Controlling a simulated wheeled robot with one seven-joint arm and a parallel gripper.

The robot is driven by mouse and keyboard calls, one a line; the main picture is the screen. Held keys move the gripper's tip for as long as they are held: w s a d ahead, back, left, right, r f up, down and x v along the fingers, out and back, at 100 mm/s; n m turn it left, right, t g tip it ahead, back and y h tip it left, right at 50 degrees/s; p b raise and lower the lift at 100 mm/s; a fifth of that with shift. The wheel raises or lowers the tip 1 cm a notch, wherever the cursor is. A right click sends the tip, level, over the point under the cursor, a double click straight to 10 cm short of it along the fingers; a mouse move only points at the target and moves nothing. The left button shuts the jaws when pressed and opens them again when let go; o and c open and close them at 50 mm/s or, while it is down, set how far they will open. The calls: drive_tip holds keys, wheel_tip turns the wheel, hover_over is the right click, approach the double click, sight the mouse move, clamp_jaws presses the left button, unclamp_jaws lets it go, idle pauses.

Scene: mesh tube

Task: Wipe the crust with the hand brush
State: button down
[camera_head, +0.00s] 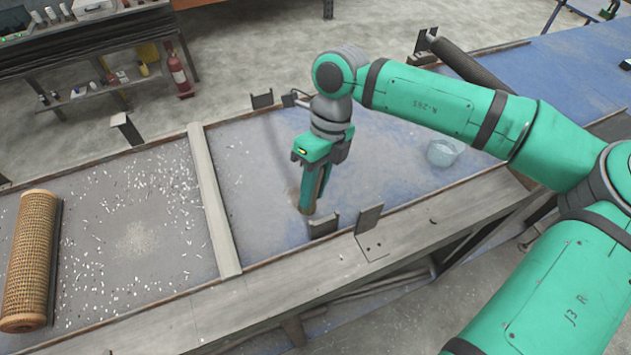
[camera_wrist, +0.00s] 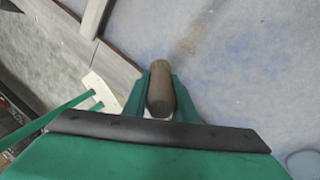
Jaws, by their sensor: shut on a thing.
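My gripper (camera_head: 314,188) points down over the blue right section of the bench, to the right of the wooden divider. In the wrist view, my gripper (camera_wrist: 160,108) is shut on a rounded brown handle, taken to be the hand brush (camera_wrist: 159,86). No bristles show clearly. In the head view my fingers hide most of the brush. A faint brownish patch (camera_wrist: 188,46) lies on the blue surface just beyond the handle; I cannot tell whether it is crust or shadow. A pale crusty patch (camera_head: 137,240) lies among white chips on the left section.
A mesh tube (camera_head: 31,258) lies at the far left. The wooden divider (camera_head: 214,200) separates the two sections. A clear bowl (camera_head: 443,152) stands right of my gripper. Upright metal brackets (camera_head: 368,219) line the near edge. The blue surface between is mostly free.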

drive_tip(key=shift+a+r, duration=0.1)
drive_tip(key=shift+r, duration=1.05)
drive_tip(key=shift+w, duration=0.15)
